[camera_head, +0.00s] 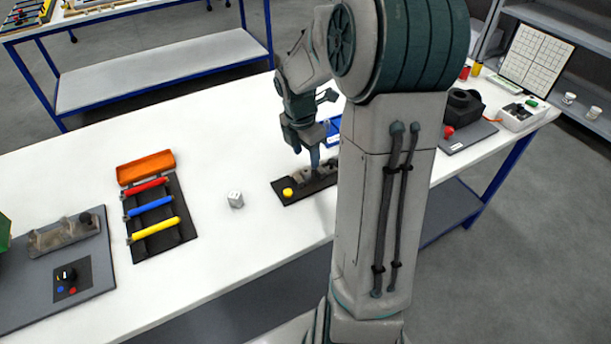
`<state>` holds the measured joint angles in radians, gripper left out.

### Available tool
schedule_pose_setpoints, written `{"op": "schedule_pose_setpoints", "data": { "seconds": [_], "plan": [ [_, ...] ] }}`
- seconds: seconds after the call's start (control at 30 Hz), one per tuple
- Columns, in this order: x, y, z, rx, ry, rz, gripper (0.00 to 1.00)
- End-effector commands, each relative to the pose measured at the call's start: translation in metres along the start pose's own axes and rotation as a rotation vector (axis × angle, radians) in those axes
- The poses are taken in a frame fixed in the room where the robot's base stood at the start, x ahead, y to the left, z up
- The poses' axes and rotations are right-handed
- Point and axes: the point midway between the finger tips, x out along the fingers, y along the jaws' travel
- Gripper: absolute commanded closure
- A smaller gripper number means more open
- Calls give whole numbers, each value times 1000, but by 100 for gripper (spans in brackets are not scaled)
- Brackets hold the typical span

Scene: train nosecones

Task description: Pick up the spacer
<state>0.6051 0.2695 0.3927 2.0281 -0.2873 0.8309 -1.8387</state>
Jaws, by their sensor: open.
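I cannot tell for sure which thing is the spacer. A black fixture (288,198) lies on the white table and carries small parts, among them a round yellow piece (288,192) at its left end. My gripper (314,162) points down at the fixture, right of the yellow piece. It is open, but its fingertips are small and dark here, and I cannot tell whether they touch anything. A small light-grey block (236,199) sits alone on the table, left of the fixture. My arm hides the fixture's right end.
To the left, a black rack (163,244) holds red, blue and yellow bars, with an orange tray (146,167) behind. A grey board (20,309) with a knob is farther left. A blue bin (333,128) stands behind my gripper. White table around the grey block is clear.

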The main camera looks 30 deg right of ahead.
Motion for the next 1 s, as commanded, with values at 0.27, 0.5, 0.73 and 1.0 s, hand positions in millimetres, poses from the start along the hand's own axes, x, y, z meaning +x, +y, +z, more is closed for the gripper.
{"op": "schedule_pose_setpoints", "data": {
  "seconds": [0.27,0.5,0.73,1.0],
  "plan": [
    [21,2,-2,-1,1,-1,49],
    [54,8,-4,-1,2,-2,49],
    [66,8,-3,1,0,0,49],
    [66,8,-3,1,0,1,85]
  ]
}}
